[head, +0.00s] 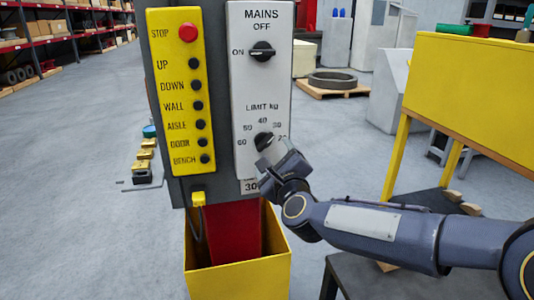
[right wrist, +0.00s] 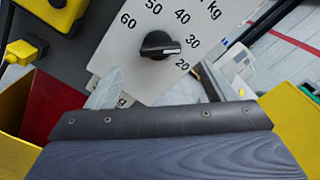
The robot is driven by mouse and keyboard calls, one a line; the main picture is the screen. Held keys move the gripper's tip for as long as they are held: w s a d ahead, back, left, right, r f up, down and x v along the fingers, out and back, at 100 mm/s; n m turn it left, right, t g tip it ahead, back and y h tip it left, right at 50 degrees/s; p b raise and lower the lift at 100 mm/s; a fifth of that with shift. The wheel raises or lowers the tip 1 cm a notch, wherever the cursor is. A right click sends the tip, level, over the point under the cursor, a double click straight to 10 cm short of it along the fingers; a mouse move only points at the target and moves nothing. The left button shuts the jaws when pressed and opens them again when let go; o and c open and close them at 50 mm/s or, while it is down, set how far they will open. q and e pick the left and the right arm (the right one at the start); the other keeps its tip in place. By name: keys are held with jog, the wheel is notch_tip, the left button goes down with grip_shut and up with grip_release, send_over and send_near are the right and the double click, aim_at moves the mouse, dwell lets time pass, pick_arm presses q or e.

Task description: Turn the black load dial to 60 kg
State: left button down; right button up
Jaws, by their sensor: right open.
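The black load dial (head: 263,139) sits low on the white panel, under the words LIMIT KG. In the right wrist view the dial (right wrist: 160,45) shows whole, and its white mark points right, at about 30. The numbers 60, 50, 40, 30 and 20 run around it. My right gripper (head: 271,150) is just in front of the dial's lower right side and partly covers the scale in the head view. Its pale fingers are spread apart and empty, with the dial beyond the gap between them. Contact with the dial is not visible. My left gripper is out of view.
The black MAINS switch (head: 262,51) is above the dial on the same panel. A yellow button box (head: 182,90) with a red STOP button stands to the left. A yellow bin (head: 240,275) is below. A yellow bench (head: 470,70) stands at the right.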

aim_at(266, 144)
jog(key=p+x, duration=0.1)
jog(key=x, duration=0.6)
jog(key=shift+w+a, duration=0.1)
jog(key=shift+w, duration=0.15)
jog(key=c, duration=1)
